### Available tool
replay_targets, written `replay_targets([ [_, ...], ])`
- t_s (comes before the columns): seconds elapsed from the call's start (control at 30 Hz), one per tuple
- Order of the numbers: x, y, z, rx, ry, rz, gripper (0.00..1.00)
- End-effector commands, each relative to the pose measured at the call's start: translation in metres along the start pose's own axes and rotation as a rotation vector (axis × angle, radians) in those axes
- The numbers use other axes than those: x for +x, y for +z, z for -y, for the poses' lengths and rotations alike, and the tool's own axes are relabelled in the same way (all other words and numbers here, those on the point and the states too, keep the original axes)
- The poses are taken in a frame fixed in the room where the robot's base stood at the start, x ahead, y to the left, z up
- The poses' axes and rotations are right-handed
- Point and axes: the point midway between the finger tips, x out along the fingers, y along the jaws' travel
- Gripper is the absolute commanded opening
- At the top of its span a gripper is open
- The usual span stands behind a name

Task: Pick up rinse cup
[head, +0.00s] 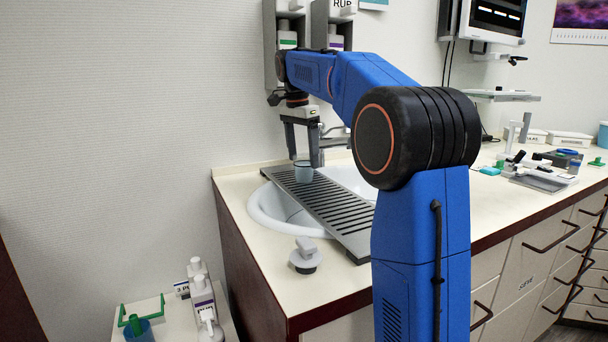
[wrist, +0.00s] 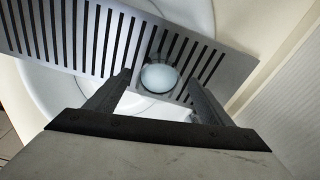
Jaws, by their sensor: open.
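The rinse cup (head: 304,172) is a small pale blue, translucent cup. It stands upright on the slatted grey drain rack (head: 340,215) that lies across the sink. In the wrist view the cup (wrist: 159,77) shows from above, near the end of the rack (wrist: 232,68). My gripper (head: 304,163) points down over the rack with its fingers on either side of the cup in the head view. In the wrist view my gripper (wrist: 160,82) is open, with the cup between the fingertip lines and no visible contact. How far down the fingers reach is hard to tell.
The white sink basin (head: 268,208) lies under the rack. A grey stopper-like object (head: 305,256) sits on the counter in front. Dispensers (head: 287,38) hang on the wall behind my gripper. A tray with instruments (head: 543,178) is at the right. The front left counter is mostly clear.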

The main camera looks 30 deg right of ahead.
Motion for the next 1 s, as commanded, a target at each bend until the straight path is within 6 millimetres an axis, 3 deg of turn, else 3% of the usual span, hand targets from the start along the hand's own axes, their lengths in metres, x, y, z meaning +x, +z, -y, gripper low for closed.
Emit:
replay_targets([
  [0.4, 0.047, -0.002, -0.002, 0.000, 0.002, 0.000, 0.75],
  [0.7, 0.051, -0.002, -0.001, 0.000, 0.000, 0.000, 0.75],
  [0.77, 0.051, -0.002, -0.001, 0.000, 0.000, 0.000, 0.63],
  [0.9, 0.051, -0.002, -0.001, 0.000, 0.000, 0.000, 0.29],
  [1.0, 0.051, -0.002, -0.001, 0.000, 0.000, 0.000, 0.26],
])
